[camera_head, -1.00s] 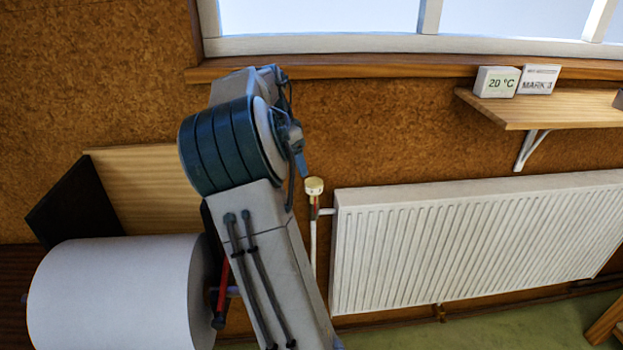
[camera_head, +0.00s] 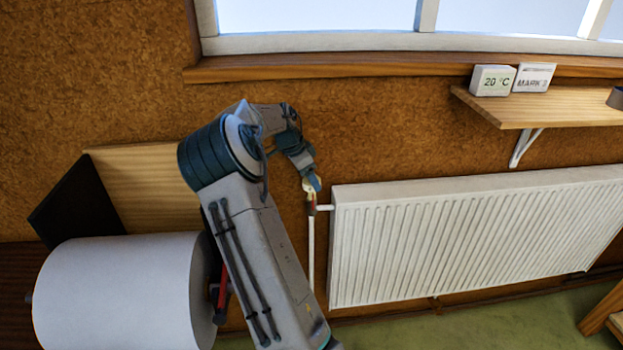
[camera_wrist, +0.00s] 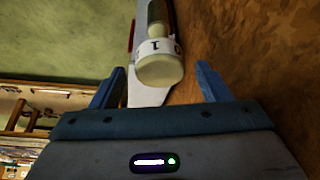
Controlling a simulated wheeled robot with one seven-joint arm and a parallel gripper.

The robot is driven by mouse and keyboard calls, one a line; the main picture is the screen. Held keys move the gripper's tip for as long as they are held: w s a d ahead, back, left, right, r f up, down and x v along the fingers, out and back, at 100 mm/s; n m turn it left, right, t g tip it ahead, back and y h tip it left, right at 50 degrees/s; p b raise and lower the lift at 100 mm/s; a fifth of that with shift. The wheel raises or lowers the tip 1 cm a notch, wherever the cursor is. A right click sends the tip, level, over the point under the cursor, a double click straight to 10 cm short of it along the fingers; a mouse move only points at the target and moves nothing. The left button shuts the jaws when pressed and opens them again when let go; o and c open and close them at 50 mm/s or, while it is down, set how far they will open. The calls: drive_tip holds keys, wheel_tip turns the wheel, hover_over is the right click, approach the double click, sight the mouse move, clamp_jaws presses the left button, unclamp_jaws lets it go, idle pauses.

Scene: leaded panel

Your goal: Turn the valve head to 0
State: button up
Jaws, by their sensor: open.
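The cream valve head (camera_wrist: 160,70) is in the wrist view, between the two blue fingers of my gripper (camera_wrist: 160,67). The fingers are spread, with a gap on each side of the head. A dark "1" shows on the head's white collar, with part of another mark at its right edge. In the head view my gripper (camera_head: 312,181) is at the top of the valve beside the radiator (camera_head: 470,240). There it covers most of the valve head, and only a small cream part shows.
A wooden shelf (camera_head: 550,108) holds a "20 °C" display (camera_head: 492,80) and a "MARK 3" card (camera_head: 534,77). A window sill (camera_head: 350,67) runs above. A white pipe (camera_head: 311,250) drops below the valve. A large white cylinder (camera_head: 120,295) lies at the left.

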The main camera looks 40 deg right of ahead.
drive_tip(key=shift+x, duration=1.15)
drive_tip(key=c, duration=1)
drive_tip(key=shift+o, duration=0.2)
